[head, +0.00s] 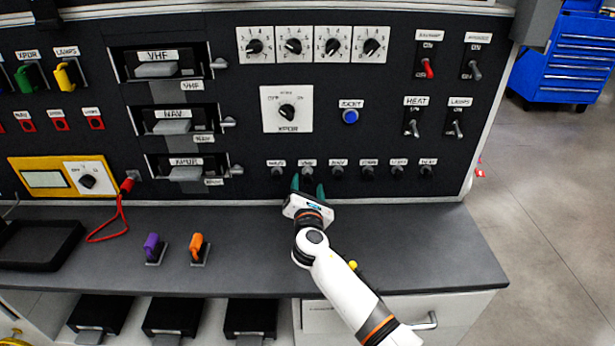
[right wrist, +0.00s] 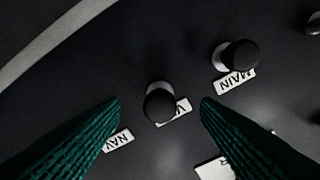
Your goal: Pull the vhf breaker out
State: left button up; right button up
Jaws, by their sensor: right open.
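The vhf breaker (head: 307,171) is a small black round knob in a row of similar knobs low on the dark panel, under a white label. In the right wrist view the knob (right wrist: 160,103) shows between the two fingers, its label partly covered, with only a "V" readable. My right gripper (head: 308,185) is open, its green fingers pointing up at the panel, one on each side of this knob. In the right wrist view, gaps show between the knob and both fingertips (right wrist: 159,105). My left gripper is not in view.
Neighbouring knobs stand close by: the MAIN breaker (right wrist: 238,55) and, to the other side, the NAV breaker (head: 338,171). The grey desk (head: 400,235) below is mostly clear. A purple-handled piece (head: 152,247) and an orange-handled piece (head: 198,247) stand on its left.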

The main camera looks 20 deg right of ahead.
jog(key=p+v, duration=0.1)
jog(key=v, duration=0.3)
jog(key=shift+s+a+p, duration=0.1)
jog(key=shift+s+p, duration=0.25)
jog(key=shift+f, duration=0.1)
dwell(0.3)
